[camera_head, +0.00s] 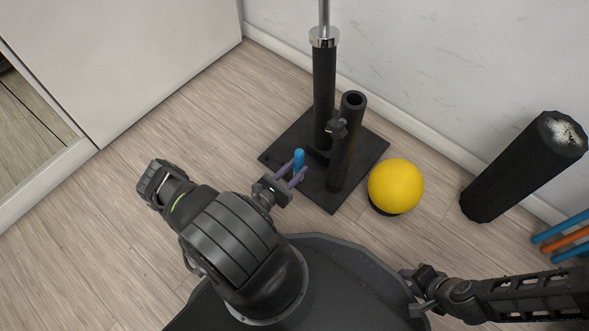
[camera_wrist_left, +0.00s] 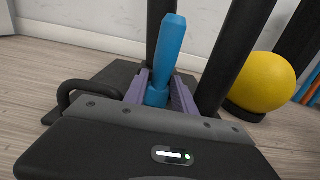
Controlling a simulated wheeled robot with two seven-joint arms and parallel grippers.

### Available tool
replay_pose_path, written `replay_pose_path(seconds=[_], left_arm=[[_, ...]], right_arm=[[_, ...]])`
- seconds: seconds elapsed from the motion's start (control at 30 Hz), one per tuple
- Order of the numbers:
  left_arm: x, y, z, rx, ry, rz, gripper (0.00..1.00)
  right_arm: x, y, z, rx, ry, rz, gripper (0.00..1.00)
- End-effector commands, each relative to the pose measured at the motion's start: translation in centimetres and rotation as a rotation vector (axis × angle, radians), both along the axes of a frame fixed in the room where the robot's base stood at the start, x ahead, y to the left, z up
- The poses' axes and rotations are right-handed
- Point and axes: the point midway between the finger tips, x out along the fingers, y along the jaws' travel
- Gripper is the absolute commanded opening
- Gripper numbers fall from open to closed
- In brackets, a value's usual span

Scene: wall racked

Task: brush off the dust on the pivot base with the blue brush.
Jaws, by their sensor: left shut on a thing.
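The pivot base is a black square plate (camera_head: 282,148) on the floor, with two black upright tubes on it; it also shows behind the gripper in the left wrist view (camera_wrist_left: 92,88). My left gripper (camera_head: 294,172) is over the near left part of the plate, its purple fingers shut on the blue brush (camera_head: 299,160). In the left wrist view the blue brush (camera_wrist_left: 169,52) stands nearly upright between the fingers. The brush's lower end is hidden, so I cannot tell whether it touches the plate. No dust is clear to see. My right gripper (camera_head: 418,291) is empty at the lower right, its fingers apart.
A yellow ball (camera_head: 396,185) on a dark ring sits just right of the plate. A black cylinder (camera_head: 515,172) stands further right, near blue and orange bars (camera_head: 566,240). The white wall is behind. Wood floor left of the plate is clear.

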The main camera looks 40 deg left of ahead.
Motion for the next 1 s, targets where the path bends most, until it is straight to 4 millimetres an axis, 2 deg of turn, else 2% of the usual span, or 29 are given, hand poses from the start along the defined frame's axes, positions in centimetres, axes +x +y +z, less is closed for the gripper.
replay_pose_path(seconds=[0.2,0.5,0.8,1.0], left_arm=[[1.0,0.0,-0.3,0.0,0.0,-0.001,0.0],[1.0,0.0,-0.3,0.0,0.003,-0.001,0.0],[2.3,0.0,-0.2,-0.001,0.005,-0.001,0.0],[2.4,0.0,-0.2,-0.001,0.004,-0.001,0.0]], right_arm=[[0.0,0.0,-0.4,0.0,0.0,0.0,0.36],[0.0,0.0,-0.4,0.0,0.0,0.0,0.36],[0.0,0.0,-0.4,0.0,0.0,0.0,0.36],[0.0,0.0,-0.4,0.0,0.0,0.0,0.36]])
